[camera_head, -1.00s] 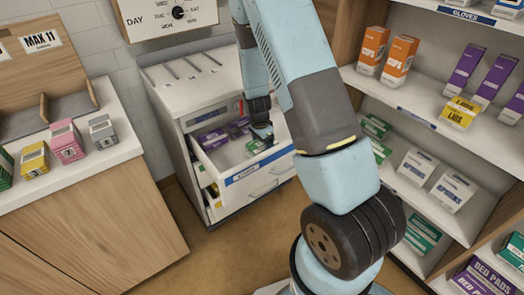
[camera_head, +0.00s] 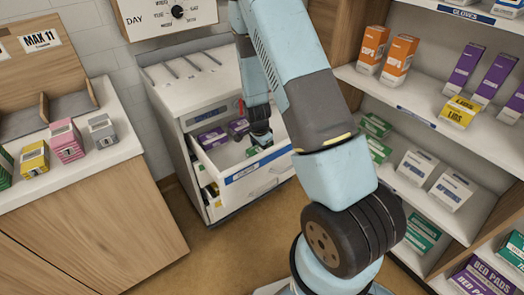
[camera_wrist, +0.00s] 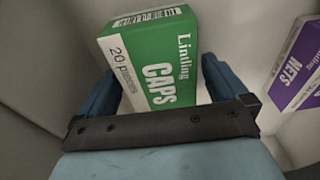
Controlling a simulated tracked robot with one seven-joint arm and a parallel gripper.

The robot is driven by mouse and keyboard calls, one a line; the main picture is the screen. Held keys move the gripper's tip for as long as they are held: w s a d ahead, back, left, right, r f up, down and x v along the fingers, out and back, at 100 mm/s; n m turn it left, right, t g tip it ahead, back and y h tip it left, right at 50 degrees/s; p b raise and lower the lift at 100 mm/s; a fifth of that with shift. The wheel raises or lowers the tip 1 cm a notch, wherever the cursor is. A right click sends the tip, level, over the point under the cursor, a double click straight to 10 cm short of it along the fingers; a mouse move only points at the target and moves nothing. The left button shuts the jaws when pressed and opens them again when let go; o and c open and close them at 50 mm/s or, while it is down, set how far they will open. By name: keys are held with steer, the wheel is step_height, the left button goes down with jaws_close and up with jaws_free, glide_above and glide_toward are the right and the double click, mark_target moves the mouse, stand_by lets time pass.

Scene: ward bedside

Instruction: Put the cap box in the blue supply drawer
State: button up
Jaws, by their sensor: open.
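The cap box is green and white with "CAPS" on it. In the wrist view the cap box (camera_wrist: 165,70) sits between the two blue fingers of my gripper (camera_wrist: 162,88), with a visible gap on the right side. In the head view a green patch of the cap box (camera_head: 253,151) shows inside the open drawer, partly hidden by my gripper (camera_head: 261,138). My gripper is open and reaches down into the drawer. The supply drawer (camera_head: 246,173) is white with a blue label strip and is pulled out of the white cabinet.
Purple boxes (camera_head: 212,138) lie in the drawer's left and back part; one purple "NETS" box (camera_wrist: 298,65) is at the right in the wrist view. A shelf unit (camera_head: 428,128) with boxes stands right. A counter (camera_head: 95,165) with several small boxes stands left.

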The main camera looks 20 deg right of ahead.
step_height(320, 180, up, 12)
steer(key=a, duration=0.1)
step_height(320, 180, up, 13)
steer(key=n+t+y, duration=0.1)
steer(key=n, duration=0.3)
glide_above(260, 150)
steer(key=s, duration=0.4)
steer(key=s+r+n+t, duration=0.4)
steer(key=s+r+n, duration=0.6)
steer(key=s+r, duration=1.1)
steer(key=shift+s+d, duration=0.3)
steer(key=shift+s, duration=0.65)
steer(key=shift+r, duration=0.1)
